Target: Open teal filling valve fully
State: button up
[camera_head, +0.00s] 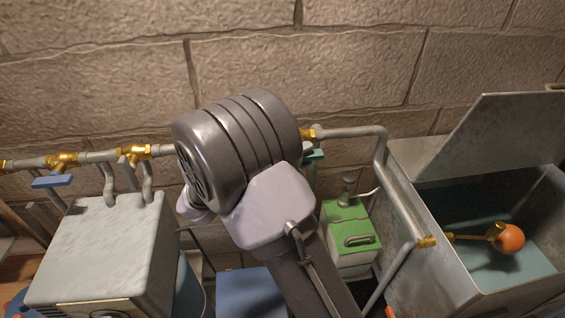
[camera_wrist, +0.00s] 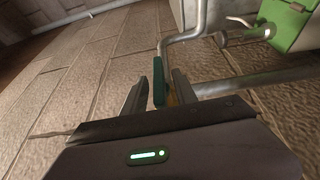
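The teal valve handle (camera_wrist: 158,82) shows upright in the wrist view, between the two fingers of my gripper (camera_wrist: 157,92). The fingers stand apart, with a visible gap between the handle and each finger. Brass (camera_wrist: 172,99) of the valve shows just behind the handle. In the head view only a small end of the teal handle (camera_head: 316,154) shows at the right of my wrist, below a brass fitting (camera_head: 308,134) on the pipe. My arm hides the rest of the valve and my gripper there.
A blue-handled valve (camera_head: 52,181) is on the pipe at left, above a grey metal box (camera_head: 100,250). A green-topped canister (camera_head: 350,235) stands right of my arm. An open metal tank (camera_head: 480,290) with an orange float (camera_head: 510,238) is at right. The stone wall runs close behind the pipe.

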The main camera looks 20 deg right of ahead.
jog(key=s+a+p, duration=0.1)
jog(key=s+a, duration=0.2)
jog(key=a, duration=1.4)
jog(key=shift+s+f+p, duration=0.2)
jog(key=shift+f+p, duration=0.1)
jog(key=shift+f, duration=0.05)
